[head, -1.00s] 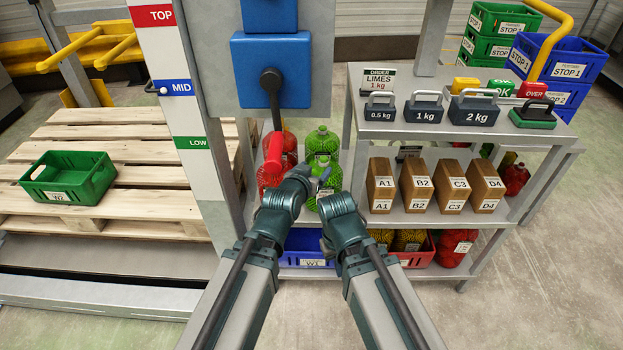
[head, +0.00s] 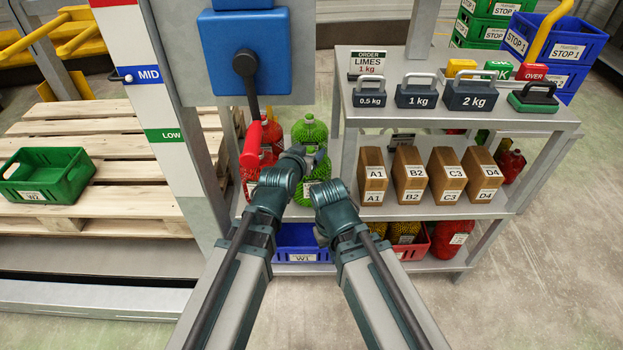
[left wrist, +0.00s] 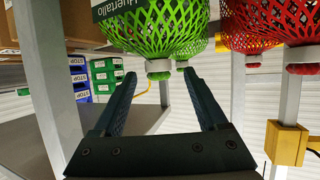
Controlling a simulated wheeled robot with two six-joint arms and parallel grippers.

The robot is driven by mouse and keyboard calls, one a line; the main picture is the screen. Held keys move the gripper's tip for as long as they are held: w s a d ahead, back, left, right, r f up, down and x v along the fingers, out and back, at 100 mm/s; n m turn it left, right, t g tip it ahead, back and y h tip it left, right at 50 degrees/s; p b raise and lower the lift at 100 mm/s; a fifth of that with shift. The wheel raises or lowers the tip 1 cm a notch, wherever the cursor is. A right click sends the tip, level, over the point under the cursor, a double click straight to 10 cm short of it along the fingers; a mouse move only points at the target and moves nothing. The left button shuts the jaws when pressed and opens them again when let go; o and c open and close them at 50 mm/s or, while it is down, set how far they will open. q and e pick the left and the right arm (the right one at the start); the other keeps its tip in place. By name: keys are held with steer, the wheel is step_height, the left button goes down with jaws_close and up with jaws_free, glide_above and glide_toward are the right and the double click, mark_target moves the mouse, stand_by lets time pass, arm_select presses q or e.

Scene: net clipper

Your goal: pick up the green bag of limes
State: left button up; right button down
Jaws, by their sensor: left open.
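A green mesh bag of limes (head: 309,131) stands upright on the middle shelf, beside the red bags. My left gripper (head: 310,156) is in front of it in the head view and partly covers it. In the left wrist view the green bag (left wrist: 160,28) fills the top, with a pale collar (left wrist: 159,67) around its neck. My left gripper (left wrist: 160,78) is open there, its fingertips close to either side of the collar; contact cannot be told. A second collar beside it suggests another green bag behind. My right arm is beside the left; its fingers are hidden.
Red bags (head: 271,140) stand close left of the green one, beside a red lever handle (head: 251,144). Brown boxes (head: 411,175) stand on the same shelf to the right. A blue bin (head: 298,243) is below. Weights (head: 416,92) stand on the top shelf.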

arm_select(q)
steer(key=b+x, duration=0.2)
steer(key=x, duration=0.3)
steer(key=shift+w+f, duration=0.1)
steer(key=shift+f, duration=0.1)
steer(key=shift+r, duration=0.1)
jaws_close()
stand_by(1.1)
